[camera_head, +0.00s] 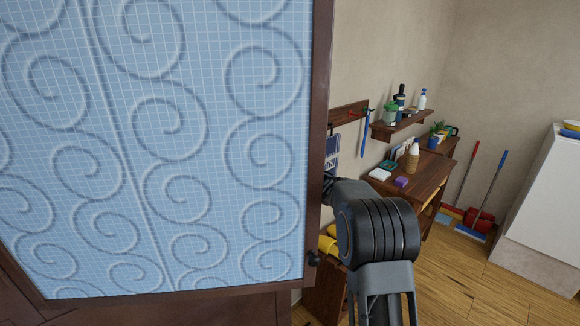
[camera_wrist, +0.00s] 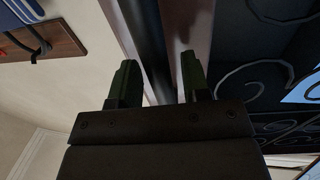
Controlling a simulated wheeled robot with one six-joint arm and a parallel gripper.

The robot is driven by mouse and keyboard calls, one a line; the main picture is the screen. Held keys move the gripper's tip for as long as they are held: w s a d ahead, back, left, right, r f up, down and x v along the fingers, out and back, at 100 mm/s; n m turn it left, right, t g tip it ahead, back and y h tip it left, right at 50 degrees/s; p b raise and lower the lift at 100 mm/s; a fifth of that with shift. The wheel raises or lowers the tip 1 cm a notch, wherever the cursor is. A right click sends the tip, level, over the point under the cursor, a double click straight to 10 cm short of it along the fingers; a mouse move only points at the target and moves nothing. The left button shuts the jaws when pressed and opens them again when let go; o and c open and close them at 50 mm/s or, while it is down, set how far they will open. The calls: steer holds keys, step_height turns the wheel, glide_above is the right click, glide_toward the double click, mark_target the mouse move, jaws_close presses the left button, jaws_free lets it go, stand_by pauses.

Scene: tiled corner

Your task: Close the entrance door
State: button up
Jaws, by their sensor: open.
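The entrance door (camera_head: 160,150) fills the left of the head view. It has a dark wood frame, a light blue patterned glass panel with swirls, and a small dark knob (camera_head: 313,259) at its lower right edge. My arm stands just right of the door's edge and hides part of what lies behind. In the wrist view my gripper (camera_wrist: 158,85) is open, its two dark green fingers apart. A brown edge strip of the door (camera_wrist: 187,30) lies at the right finger, with dark scrollwork beyond it. I cannot tell whether the finger touches it.
A wall shelf (camera_head: 400,124) with bottles and a wooden desk (camera_head: 425,175) stand behind the arm. A broom and dustpan (camera_head: 482,218) lean at the back corner. A white cabinet (camera_head: 545,210) stands at the right. Wooden floor (camera_head: 455,275) is clear in front of it.

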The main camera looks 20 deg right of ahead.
steer(key=b+v, duration=0.4)
steer(key=v, duration=1)
steer(key=shift+w, duration=0.1)
